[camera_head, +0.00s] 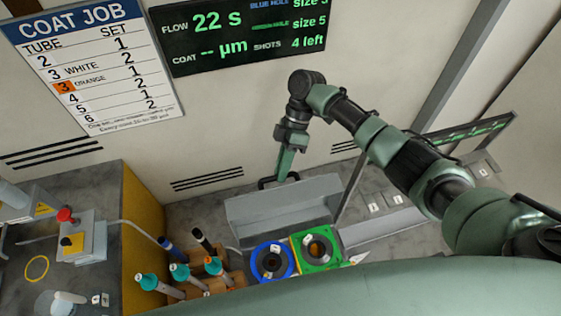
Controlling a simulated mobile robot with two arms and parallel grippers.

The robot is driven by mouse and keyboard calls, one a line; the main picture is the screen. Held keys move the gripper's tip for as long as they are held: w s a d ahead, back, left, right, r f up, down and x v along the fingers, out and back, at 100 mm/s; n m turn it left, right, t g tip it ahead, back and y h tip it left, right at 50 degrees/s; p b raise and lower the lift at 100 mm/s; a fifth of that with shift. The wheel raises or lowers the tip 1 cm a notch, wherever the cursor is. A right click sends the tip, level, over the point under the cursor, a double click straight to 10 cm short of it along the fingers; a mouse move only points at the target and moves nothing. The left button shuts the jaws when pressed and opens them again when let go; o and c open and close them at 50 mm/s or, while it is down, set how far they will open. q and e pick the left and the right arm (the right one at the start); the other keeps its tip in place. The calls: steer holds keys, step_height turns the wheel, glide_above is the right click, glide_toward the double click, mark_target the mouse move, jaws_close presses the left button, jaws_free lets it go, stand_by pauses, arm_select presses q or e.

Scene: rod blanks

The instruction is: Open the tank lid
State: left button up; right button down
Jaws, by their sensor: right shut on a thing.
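The grey tank (248,234) stands against the back wall, near the middle of the camera_head view. A black bar handle (264,182) stands up at the back edge of its flat grey lid (280,205). My right gripper (286,172) points down at this handle and is shut on it; the fingers partly cover it. From this angle I cannot tell whether the lid is raised at all. My left gripper is not in view.
A blue ring fixture (258,258) and a green square fixture (335,262) stand in front of the tank. A box with a red button (82,242) is farther left.

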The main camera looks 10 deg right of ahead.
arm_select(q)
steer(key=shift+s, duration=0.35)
arm_select(e)
steer(key=shift+s+f, duration=0.3)
steer(key=shift+s, duration=0.1)
steer(key=c, duration=1.4)
jaws_free()
steer(key=shift+w+r, duration=0.1)
steer(key=shift+w, duration=0.05)
